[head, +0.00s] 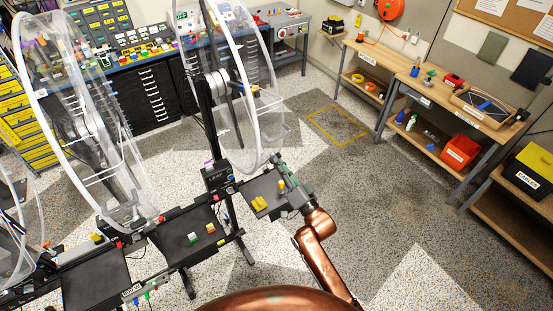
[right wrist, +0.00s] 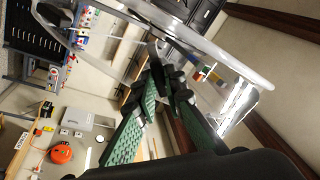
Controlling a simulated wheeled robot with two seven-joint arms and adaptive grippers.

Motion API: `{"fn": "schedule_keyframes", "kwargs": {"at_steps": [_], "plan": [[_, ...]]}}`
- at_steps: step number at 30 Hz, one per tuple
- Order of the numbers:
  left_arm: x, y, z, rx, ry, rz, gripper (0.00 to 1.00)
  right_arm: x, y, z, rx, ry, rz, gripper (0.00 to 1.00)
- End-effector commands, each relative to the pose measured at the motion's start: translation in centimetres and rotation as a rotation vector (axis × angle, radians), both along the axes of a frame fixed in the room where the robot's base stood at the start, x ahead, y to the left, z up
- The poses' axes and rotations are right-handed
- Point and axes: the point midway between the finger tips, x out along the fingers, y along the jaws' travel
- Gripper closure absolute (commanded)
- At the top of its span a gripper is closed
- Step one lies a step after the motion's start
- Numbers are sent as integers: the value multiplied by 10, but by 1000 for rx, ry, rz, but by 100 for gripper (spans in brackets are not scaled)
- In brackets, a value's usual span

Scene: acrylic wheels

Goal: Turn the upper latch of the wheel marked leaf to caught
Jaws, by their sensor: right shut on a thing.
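Small coloured parts (head: 257,92) show near the right wheel's hub; I cannot tell whether one is the upper latch. My right gripper (head: 281,168) is low, beside the lower rim of the right wheel and above a dark tray. In the right wrist view, its green fingers (right wrist: 160,110) are close to a clear rim (right wrist: 225,62). The gripped thing is hidden. My left gripper is out of view.
A dark tray (head: 266,188) with yellow pieces (head: 260,203) lies under the right gripper. Another dark tray (head: 190,253) holds small coloured blocks. A black post (head: 207,120) stands beside the right wheel. Wooden benches (head: 440,100) line the right. The speckled floor between is clear.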

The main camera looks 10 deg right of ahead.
Motion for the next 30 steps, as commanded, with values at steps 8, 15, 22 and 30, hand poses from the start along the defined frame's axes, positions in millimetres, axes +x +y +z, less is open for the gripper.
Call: {"fn": "schedule_keyframes", "kwargs": {"at_steps": [8,15,22,30], "plan": [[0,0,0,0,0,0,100,0,0,0,4,0,1,100],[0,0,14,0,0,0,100,0,0,2,134,49,35,100],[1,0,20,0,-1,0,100,0,0,1,318,113,83,100],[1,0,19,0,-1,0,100,0,1,0,367,132,98,100]]}}
